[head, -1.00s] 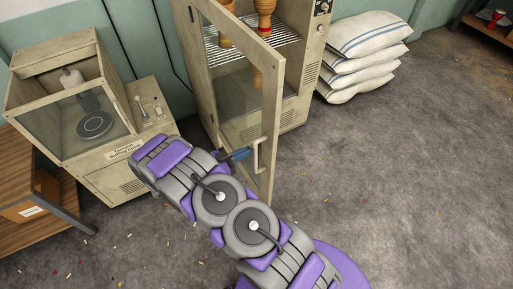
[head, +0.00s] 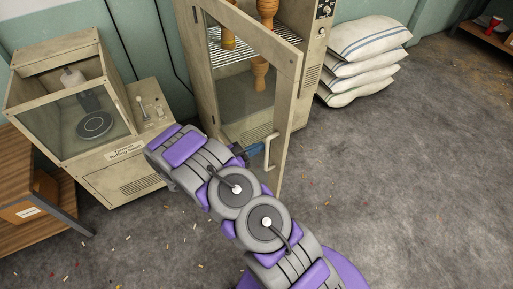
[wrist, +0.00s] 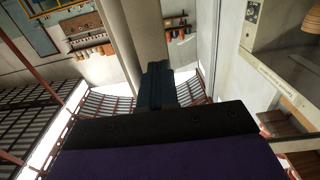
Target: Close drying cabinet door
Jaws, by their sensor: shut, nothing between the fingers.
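The drying cabinet (head: 311,75) is a beige metal box at the back centre of the head view. Its door (head: 290,85) has a glass pane and a pale handle (head: 270,152), and stands partly open toward me. My gripper (head: 254,149) is shut and empty, at the door's outer face just left of the handle. I cannot tell whether it touches the door. In the wrist view my gripper (wrist: 157,84) points up the frame, shut. Orange goblet drums (head: 261,75) stand inside the cabinet, partly seen through the glass.
A beige machine with a glass hood (head: 95,110) stands to the left of the cabinet. A wooden table (head: 30,205) is at the far left. Stacked white sacks (head: 362,55) lie to the right of the cabinet. The grey floor at right is clear.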

